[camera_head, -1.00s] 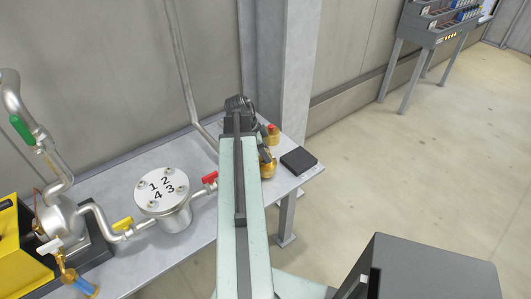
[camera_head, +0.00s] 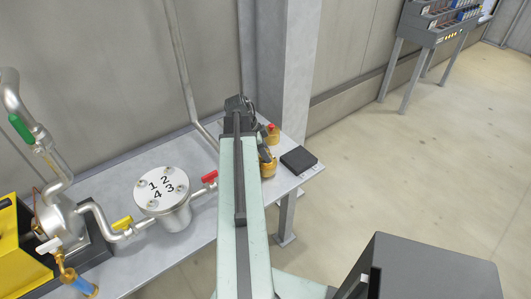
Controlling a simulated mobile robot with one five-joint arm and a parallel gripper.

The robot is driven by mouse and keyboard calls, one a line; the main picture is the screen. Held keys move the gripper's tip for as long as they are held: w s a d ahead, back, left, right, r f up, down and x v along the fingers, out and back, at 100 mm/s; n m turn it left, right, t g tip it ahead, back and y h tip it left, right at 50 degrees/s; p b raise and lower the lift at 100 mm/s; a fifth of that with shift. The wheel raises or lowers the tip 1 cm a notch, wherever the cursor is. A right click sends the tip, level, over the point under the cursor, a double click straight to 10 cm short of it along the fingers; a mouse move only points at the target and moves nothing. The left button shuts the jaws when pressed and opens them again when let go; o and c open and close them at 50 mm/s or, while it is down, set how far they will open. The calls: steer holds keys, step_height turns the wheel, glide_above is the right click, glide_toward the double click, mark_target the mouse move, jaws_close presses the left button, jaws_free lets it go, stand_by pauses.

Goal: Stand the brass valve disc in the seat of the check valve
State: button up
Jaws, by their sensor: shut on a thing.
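My arm reaches away from me over the bench, and its dark far end hides much of the work spot. My gripper (camera_head: 264,154) shows only in part, as a dark piece just right of the arm. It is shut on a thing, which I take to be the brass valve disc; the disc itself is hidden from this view. A brass-coloured round body (camera_head: 269,167) stands on the bench right beside the gripper, partly covered by the arm. It may be the check valve; its seat cannot be made out. A smaller brass piece with a red top (camera_head: 272,131) stands behind it.
A flat black block (camera_head: 298,160) lies at the bench's right end. A steel pot with a numbered lid (camera_head: 161,191), a red-handled valve (camera_head: 209,177) and pipework fill the left. A grey post (camera_head: 297,75) rises behind the bench.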

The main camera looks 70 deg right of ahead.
steer(key=shift+r, duration=0.1)
steer(key=shift+r, duration=0.15)
steer(key=o, duration=1.3)
steer(key=p+v, duration=0.7)
steer(key=shift+w+a+r+p, duration=0.1)
steer(key=shift+w+r+p, duration=0.05)
steer(key=shift+r+p, duration=0.15)
